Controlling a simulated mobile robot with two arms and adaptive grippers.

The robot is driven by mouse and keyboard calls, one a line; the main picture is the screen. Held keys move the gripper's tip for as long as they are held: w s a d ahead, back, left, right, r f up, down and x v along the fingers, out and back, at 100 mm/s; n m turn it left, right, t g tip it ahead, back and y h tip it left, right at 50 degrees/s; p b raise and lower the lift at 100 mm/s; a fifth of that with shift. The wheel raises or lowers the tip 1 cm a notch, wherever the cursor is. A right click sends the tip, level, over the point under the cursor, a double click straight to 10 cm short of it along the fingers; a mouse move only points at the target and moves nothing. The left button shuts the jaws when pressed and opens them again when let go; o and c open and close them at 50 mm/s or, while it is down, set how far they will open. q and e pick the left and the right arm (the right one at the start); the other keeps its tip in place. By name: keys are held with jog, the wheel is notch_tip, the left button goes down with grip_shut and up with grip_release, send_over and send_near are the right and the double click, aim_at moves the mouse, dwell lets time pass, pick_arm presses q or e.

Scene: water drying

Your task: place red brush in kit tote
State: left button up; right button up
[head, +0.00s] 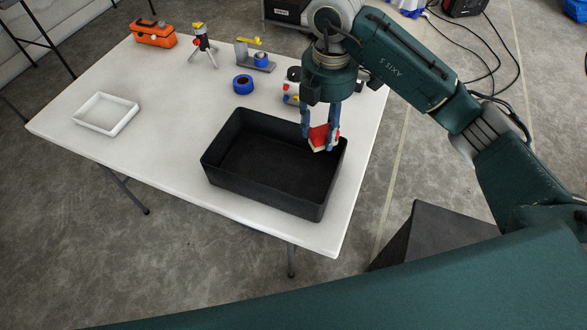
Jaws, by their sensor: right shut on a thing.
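The red brush (318,137) has a red body with a pale edge along its underside. My right gripper (321,130) is shut on it and points down. It holds the brush over the right back corner of the kit tote (231,191), as seen in the head view. The tote is a black open-topped box on the white table, and the part of its floor that shows is empty. I cannot tell whether the brush touches the tote's rim. My left gripper is not in view.
On the white table (160,135) are a white tray (106,114), an orange toolbox (153,33), a small tripod tool (203,45), a blue tape roll (243,84), a tape dispenser (256,62) and a small white device (291,88). The table's left middle is clear.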

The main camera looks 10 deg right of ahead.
aim_at(320, 145)
jog(key=f, duration=0.5)
jog(key=shift+s+a+b, duration=0.1)
jog(key=shift+s+b, duration=0.15)
jog(key=shift+b, duration=0.05)
notch_tip(320, 145, down, 9)
jog(key=shift+w+r+p, duration=0.15)
jog(key=shift+p, duration=0.7)
notch_tip(320, 145, down, 5)
jog(key=shift+r+p, duration=0.1)
jog(key=shift+p, duration=0.2)
jog(key=o, duration=0.6)
jog(key=shift+f, duration=0.25)
jog(key=shift+o, duration=0.7)
jog(key=shift+r, duration=0.15)
